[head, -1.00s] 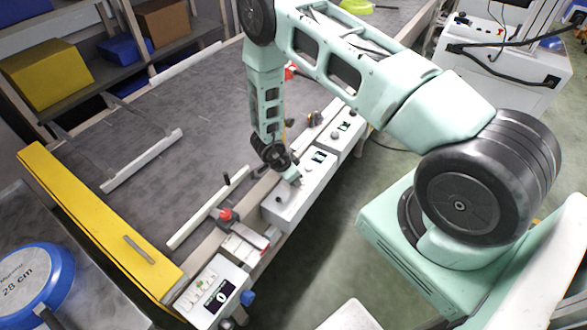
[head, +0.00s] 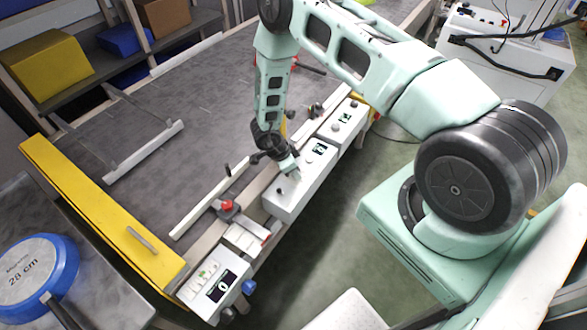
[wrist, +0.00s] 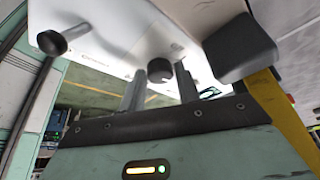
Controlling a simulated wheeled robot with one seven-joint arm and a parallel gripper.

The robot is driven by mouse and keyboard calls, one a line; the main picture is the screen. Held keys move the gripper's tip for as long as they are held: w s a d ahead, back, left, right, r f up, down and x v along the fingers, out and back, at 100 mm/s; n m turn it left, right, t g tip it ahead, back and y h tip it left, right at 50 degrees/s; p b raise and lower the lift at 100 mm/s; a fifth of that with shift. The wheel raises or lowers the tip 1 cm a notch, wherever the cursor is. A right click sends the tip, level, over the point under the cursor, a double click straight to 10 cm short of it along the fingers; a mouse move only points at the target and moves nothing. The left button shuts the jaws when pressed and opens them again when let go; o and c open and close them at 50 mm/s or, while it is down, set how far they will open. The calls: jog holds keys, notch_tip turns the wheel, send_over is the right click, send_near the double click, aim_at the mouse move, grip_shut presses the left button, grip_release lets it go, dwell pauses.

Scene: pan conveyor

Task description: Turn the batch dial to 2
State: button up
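My gripper (head: 295,172) points down at the top of the nearer white control box (head: 290,206) on the conveyor's rail. In the wrist view, its two grey fingers (wrist: 161,86) stand apart. A dark round knob (wrist: 158,72) shows in the gap between them, on the white face of the box. I cannot tell whether the fingers touch it. A second dark knob (wrist: 50,43) sticks out at the left of that face. The box's small display (head: 319,149) has a green mark too small to read. The lettering is not legible, so which knob is the batch dial is unclear.
Another white box (head: 341,131) with a display and knobs stands just behind. A red button (head: 227,205) is on the rail nearer me. A panel (head: 207,291) with a display showing 0 sits at the front. A blue 28 cm pan (head: 38,275) is at left.

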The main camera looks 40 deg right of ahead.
jog(key=shift+o, duration=1.1)
jog(key=b+v, duration=0.3)
jog(key=v, duration=1.4)
jog(key=shift+r+b, duration=0.2)
jog(key=shift+b, duration=0.1)
